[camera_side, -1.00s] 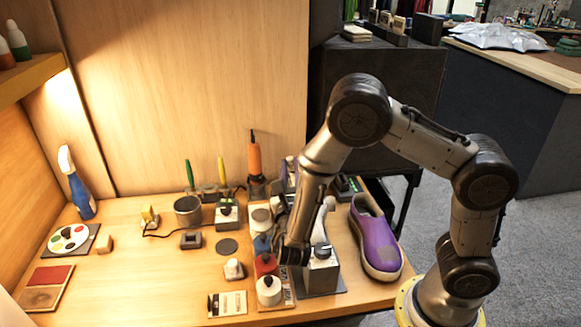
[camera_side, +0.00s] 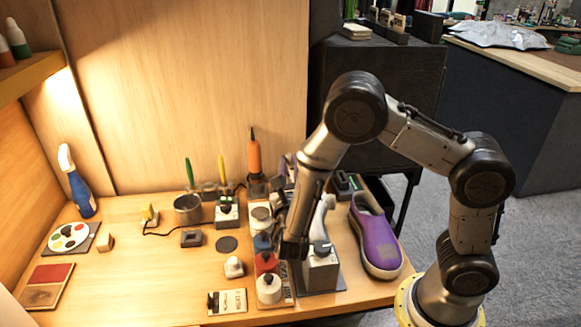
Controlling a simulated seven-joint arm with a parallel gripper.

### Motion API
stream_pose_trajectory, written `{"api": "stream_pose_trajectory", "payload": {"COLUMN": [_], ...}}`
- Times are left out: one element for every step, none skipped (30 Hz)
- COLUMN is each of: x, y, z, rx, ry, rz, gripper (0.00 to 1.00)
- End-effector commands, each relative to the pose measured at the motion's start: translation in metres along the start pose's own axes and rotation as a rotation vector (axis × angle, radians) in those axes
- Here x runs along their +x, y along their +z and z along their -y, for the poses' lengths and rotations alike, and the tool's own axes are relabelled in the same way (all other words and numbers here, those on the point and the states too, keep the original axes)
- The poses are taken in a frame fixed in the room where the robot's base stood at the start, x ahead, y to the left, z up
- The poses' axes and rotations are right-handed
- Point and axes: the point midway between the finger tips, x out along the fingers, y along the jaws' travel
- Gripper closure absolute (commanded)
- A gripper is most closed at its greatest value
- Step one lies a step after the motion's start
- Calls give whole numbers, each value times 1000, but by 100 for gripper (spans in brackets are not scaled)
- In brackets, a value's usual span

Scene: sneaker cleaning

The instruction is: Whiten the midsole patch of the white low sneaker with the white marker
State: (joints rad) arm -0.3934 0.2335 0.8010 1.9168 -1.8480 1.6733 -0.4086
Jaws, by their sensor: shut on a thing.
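My gripper (camera_side: 290,256) is at the lower end of my arm, above the front right part of the table, just left of a grey block-like stand (camera_side: 320,270). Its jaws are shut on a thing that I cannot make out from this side. A small part of a white shape (camera_side: 328,202) shows behind my arm above the stand; it may be the white low sneaker, but my arm hides most of it. The midsole patch is not visible. I cannot pick out the white marker.
A purple slip-on shoe (camera_side: 377,240) stands at the table's right edge. Bottles with red (camera_side: 265,263) and white (camera_side: 269,288) tops stand close to my gripper. A orange-handled tool (camera_side: 254,160) stands upright at the back. The table's left middle is mostly clear.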

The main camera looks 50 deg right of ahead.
Motion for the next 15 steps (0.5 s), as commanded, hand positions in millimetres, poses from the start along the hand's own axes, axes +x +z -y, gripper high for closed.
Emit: {"api": "stream_pose_trajectory", "payload": {"x": [2,1,1,0,-1,-3,-4,-6,-8,-10,-11,-14,-15,-17,-19], "y": [0,0,0,0,0,1,1,1,2,2,2,2,2,2,3], "z": [0,0,0,0,0,0,0,0,1,1,1,2,2,2,3], "rx": [0,0,0,0,0,0,0,0,0,0,0,0,-1,-1,-1], "ry": [0,1,1,1,2,1,1,2,3,3,3,2,2,2,3], "rz": [0,0,1,1,1,1,0,1,1,1,1,0,0,0,0], "gripper": [100,100,100,100,100,100,100,100,100,100,100,100,100,100,100]}}
